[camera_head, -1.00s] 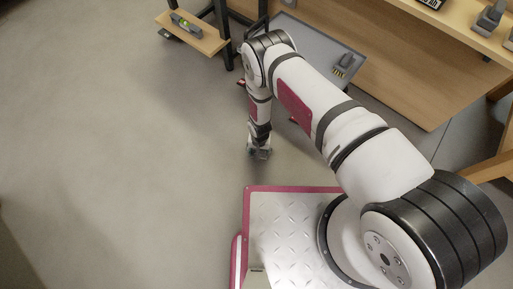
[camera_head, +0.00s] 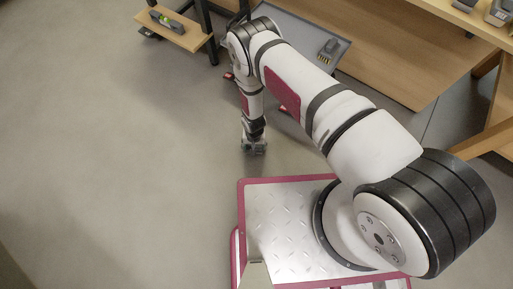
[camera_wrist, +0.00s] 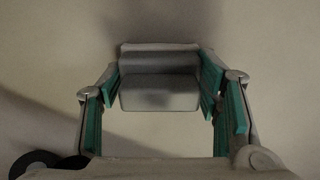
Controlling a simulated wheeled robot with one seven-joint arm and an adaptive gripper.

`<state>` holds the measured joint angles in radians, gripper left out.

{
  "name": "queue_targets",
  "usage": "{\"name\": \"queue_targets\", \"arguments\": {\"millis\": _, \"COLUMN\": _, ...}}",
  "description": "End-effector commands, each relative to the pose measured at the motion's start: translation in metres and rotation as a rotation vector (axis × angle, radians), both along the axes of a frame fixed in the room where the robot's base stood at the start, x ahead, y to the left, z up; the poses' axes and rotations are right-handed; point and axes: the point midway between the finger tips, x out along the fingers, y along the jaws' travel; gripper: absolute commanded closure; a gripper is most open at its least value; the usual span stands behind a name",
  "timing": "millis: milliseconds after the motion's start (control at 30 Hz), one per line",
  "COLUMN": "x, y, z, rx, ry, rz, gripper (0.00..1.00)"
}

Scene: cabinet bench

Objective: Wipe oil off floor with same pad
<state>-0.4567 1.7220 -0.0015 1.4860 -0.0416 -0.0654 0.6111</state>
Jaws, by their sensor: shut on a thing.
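My gripper (camera_head: 253,147) points straight down at the grey floor (camera_head: 110,120), just beyond my base in the head view. In the wrist view, my gripper (camera_wrist: 162,97) has its green-lined fingers shut on a grey block-like pad (camera_wrist: 158,94), one finger on each side. A faint dark patch shows on the pad's face. Whether the pad's underside touches the floor cannot be told. No distinct oil patch shows; the floor around the gripper has only soft shadows, and the spot under the pad is hidden.
A low wooden shelf (camera_head: 175,28) with a level-like tool (camera_head: 166,21) stands at the upper left. A grey panel (camera_head: 300,38) bearing a small grey and yellow item (camera_head: 327,50) lies behind my arm. A wooden cabinet bench (camera_head: 400,72) fills the upper right. Open floor lies left.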

Motion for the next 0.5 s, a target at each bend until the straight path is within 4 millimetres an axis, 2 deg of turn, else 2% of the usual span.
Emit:
{"name": "queue_targets", "arguments": {"millis": 167, "x": 0.010, "y": 0.013, "z": -0.003, "rx": 0.003, "ry": -0.003, "rz": 0.001, "gripper": 0.72}}
{"name": "queue_targets", "arguments": {"millis": 200, "x": 0.011, "y": 0.015, "z": -0.003, "rx": 0.003, "ry": -0.003, "rz": 0.000, "gripper": 0.77}}
{"name": "queue_targets", "arguments": {"millis": 500, "x": 0.019, "y": 0.025, "z": -0.002, "rx": 0.005, "ry": -0.006, "rz": 0.002, "gripper": 0.77}}
